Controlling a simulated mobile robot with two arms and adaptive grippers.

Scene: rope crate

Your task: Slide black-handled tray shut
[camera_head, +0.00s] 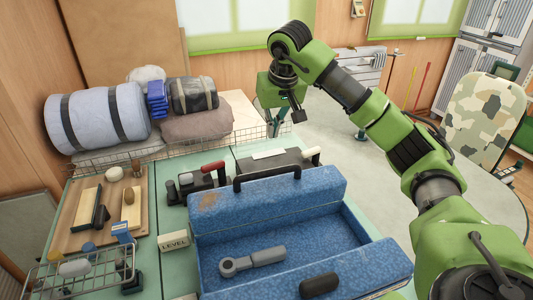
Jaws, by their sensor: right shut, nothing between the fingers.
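A speckled blue toolbox stands on the green table, with an arched black carry handle (267,171) along its top. Its blue tray (362,266) is pulled out toward me, and a black handle (319,285) shows on the tray's front wall. A grey ratchet wrench (252,260) lies in the tray. My right gripper (285,122) is shut and empty, raised behind the toolbox near the wire rack's corner, well away from the tray. It does not touch the toolbox. My left gripper is not in view.
A wooden board (102,212) with brushes lies at left, with a wire basket (85,272) in front. A LEVEL box (174,240) and a red-handled tool (212,168) stand close by the toolbox. Rolled blue bedding (98,115) is at the back left.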

